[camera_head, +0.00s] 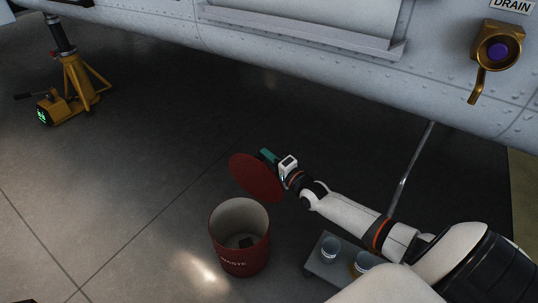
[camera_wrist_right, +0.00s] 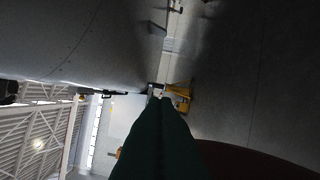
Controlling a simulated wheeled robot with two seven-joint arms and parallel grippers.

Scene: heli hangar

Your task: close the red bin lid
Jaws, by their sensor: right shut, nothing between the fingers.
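The red bin (camera_head: 240,255) stands upright on the floor with its mouth open; its front reads "WASTE" in part, and a small dark thing lies inside. Its round red lid (camera_head: 255,177) stands raised and tilted at the bin's far side. My right gripper (camera_head: 268,156) is at the lid's upper edge, behind it as I look; I cannot tell whether it touches. In the right wrist view the green fingers (camera_wrist_right: 160,105) are together with nothing between them, and part of a dark red surface, likely the lid (camera_wrist_right: 250,165), shows at the lower right. My left gripper is not in view.
A grey tray or cart top (camera_head: 325,266) with small containers stands right of the bin, under my right arm. The aircraft's hull (camera_head: 290,45) hangs low above. A yellow jack (camera_head: 78,82) stands at the far left. Floor left of the bin is clear.

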